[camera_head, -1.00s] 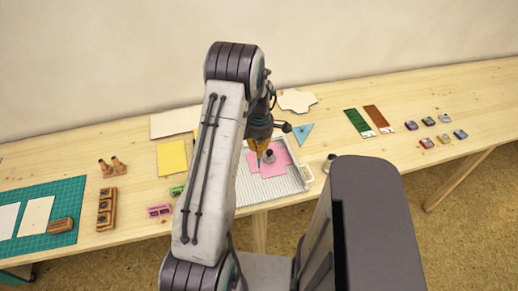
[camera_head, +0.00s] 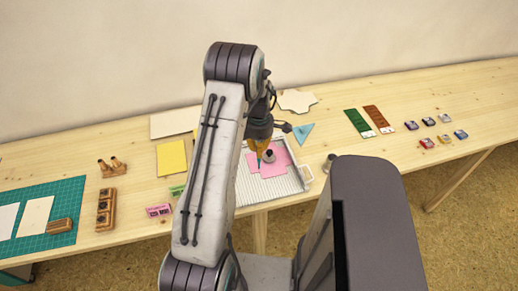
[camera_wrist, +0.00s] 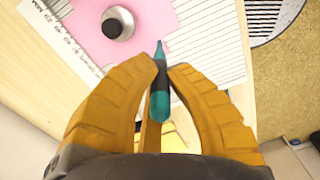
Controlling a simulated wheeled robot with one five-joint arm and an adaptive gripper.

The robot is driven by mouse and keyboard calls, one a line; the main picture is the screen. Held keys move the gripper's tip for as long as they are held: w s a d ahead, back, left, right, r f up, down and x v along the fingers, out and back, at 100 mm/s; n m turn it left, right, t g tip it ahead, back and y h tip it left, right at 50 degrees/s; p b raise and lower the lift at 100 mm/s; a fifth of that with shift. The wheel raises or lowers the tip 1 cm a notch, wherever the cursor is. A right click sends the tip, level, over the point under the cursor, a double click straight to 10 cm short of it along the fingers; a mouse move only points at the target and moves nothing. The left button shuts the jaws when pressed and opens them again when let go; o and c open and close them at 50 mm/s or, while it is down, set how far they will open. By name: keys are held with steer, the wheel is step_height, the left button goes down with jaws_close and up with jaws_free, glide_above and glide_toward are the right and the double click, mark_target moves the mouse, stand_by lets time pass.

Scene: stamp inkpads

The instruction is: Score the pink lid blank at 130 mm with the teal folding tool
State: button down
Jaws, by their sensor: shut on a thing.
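The pink lid blank (camera_head: 271,168) lies flat on a white grooved scoring board (camera_head: 287,186); in the wrist view the blank (camera_wrist: 98,38) is partly cut off by the frame. A round grey-and-white weight with a dark knob (camera_wrist: 117,24) stands on the blank. My gripper (camera_wrist: 161,68) has its orange fingers shut on the teal folding tool (camera_wrist: 160,97). The tool's teal tip points onto the board near the pink blank's edge; I cannot tell whether it touches. In the head view my gripper (camera_head: 260,143) is over the board, partly hidden by my arm.
A yellow sheet (camera_head: 172,157) lies left of the board and a blue triangle (camera_head: 303,134) behind it to the right. Wooden stamps (camera_head: 106,208) and a green cutting mat (camera_head: 67,203) are at the left. Several inkpads (camera_head: 429,121) sit at the right. A small knobbed object (camera_head: 328,163) stands by the board's right edge.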

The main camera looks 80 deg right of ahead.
steer(key=shift+f+b, duration=0.6)
steer(key=shift+f, duration=0.1)
stand_by(0.6)
steer(key=shift+w+d, duration=0.1)
steer(key=shift+d, duration=0.15)
steer(key=shift+w+d, duration=0.25)
steer(key=shift+d, duration=0.4)
steer(key=shift+d, duration=0.15)
stand_by(0.3)
steer(key=shift+w+d, duration=0.4)
steer(key=shift+d, duration=0.4)
steer(key=shift+d, duration=0.1)
steer(key=shift+w+d, duration=0.35)
steer(key=shift+d, duration=0.45)
steer(key=shift+d, duration=0.1)
steer(key=shift+w+d+p, duration=0.35)
steer(key=shift+w+d, duration=0.05)
steer(key=shift+d, duration=0.45)
